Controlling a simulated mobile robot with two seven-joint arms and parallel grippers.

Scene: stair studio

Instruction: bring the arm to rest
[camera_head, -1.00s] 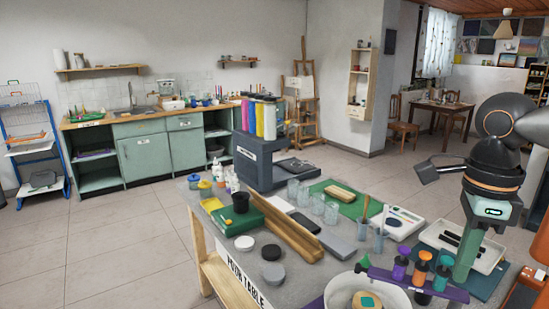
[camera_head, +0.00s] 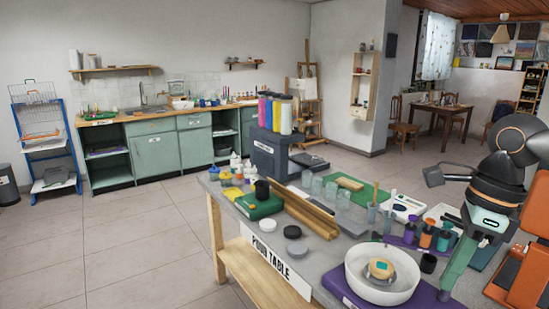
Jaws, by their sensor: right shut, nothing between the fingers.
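My right arm comes in from the right edge, with orange links and a dark wrist. My right gripper (camera_head: 447,293) points down with its green fingers shut and empty. Its tips are in front of the right part of the table, beside the white bowl (camera_head: 352,268), and apart from it as far as I can see. The bowl sits on a purple mat (camera_head: 430,299) and holds a round tan piece with a teal top (camera_head: 380,268). My left gripper is not in view.
The pour table (camera_head: 262,222) carries cups, a green box (camera_head: 258,207), a wooden trough (camera_head: 305,213), a white scale (camera_head: 403,207) and a rack of coloured bottles (camera_head: 427,235) close to my right gripper. Floor (camera_head: 130,240) to the left is clear.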

